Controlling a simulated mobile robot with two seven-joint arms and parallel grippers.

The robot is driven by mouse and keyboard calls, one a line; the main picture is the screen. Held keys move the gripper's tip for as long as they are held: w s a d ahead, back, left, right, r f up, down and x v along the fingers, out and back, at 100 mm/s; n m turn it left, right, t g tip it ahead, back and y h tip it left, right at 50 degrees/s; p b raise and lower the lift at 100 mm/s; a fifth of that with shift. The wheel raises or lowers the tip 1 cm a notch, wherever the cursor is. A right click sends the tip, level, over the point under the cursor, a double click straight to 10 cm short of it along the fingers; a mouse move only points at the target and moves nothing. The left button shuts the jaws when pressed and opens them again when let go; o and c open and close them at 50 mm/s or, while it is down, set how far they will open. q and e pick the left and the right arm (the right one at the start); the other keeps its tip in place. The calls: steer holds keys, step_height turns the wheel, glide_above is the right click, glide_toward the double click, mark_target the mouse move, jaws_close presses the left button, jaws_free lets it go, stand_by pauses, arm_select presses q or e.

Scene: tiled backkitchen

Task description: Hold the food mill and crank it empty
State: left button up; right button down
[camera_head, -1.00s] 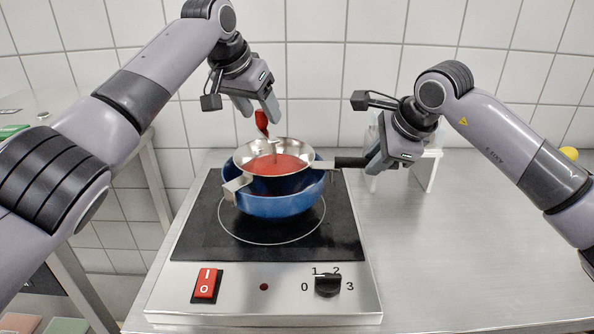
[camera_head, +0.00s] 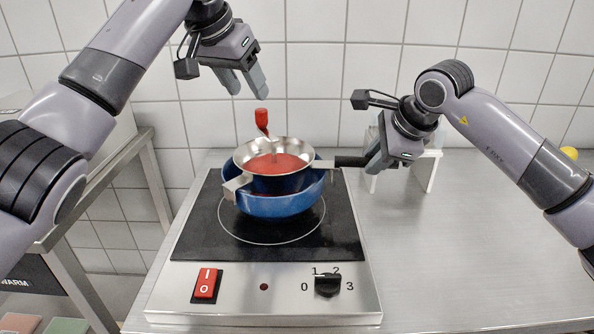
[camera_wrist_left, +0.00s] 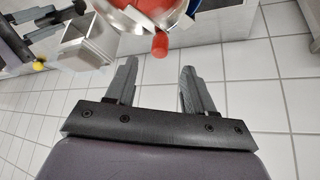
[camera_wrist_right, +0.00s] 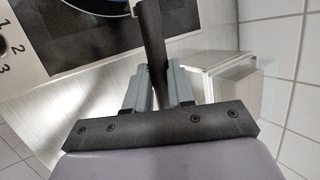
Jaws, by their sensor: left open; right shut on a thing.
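The steel food mill (camera_head: 246,152) sits on the blue pot (camera_head: 262,205), with red food in its bowl. Its crank has a red knob (camera_head: 262,117) standing up at the back. My left gripper (camera_head: 246,88) is open and empty, above the knob and apart from it. In the left wrist view the knob (camera_wrist_left: 160,45) lies beyond the open fingers (camera_wrist_left: 158,82). My right gripper (camera_head: 374,163) is shut on the mill's black handle (camera_head: 350,162). The handle (camera_wrist_right: 152,40) also runs between the fingers in the right wrist view.
The pot stands on a black hotplate with a red switch (camera_head: 206,285) and a black dial (camera_head: 328,285). A white stand (camera_head: 432,170) is behind my right gripper. A tiled wall closes the back.

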mark_target(260, 110)
arm_select(q)
steer(key=shift+x, duration=3.3)
jaws_close()
steer(key=shift+d+r, duration=0.1)
